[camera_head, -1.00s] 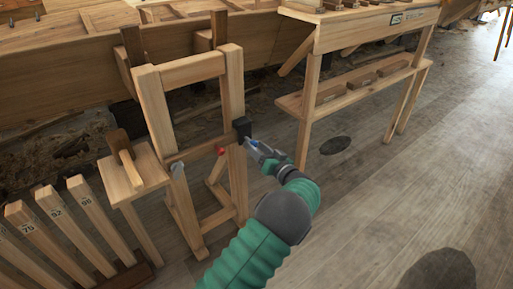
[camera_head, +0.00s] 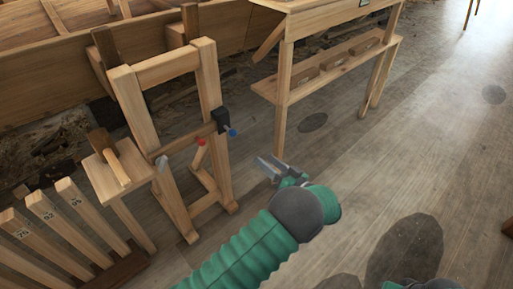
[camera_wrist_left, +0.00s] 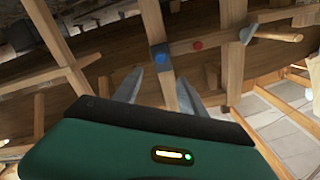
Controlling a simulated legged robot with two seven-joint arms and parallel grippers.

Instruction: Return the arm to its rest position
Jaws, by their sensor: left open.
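My left gripper (camera_head: 272,169) is open and empty, in front of and to the right of a wooden frame stand (camera_head: 212,88). A black block (camera_head: 221,117) with a blue knob (camera_head: 232,133) sits on the stand's right post. A red knob (camera_head: 200,142) is on its crossbar. In the left wrist view the open fingers of my gripper (camera_wrist_left: 160,90) point toward the stand, with the blue knob (camera_wrist_left: 160,57) and red knob (camera_wrist_left: 197,45) beyond them.
A wooden bench with a shelf (camera_head: 335,70) stands behind at the right. A small side table (camera_head: 118,170) holds a mallet (camera_head: 107,152). Numbered wooden posts (camera_head: 60,225) stand at lower left. The plank floor (camera_head: 420,150) at right is open.

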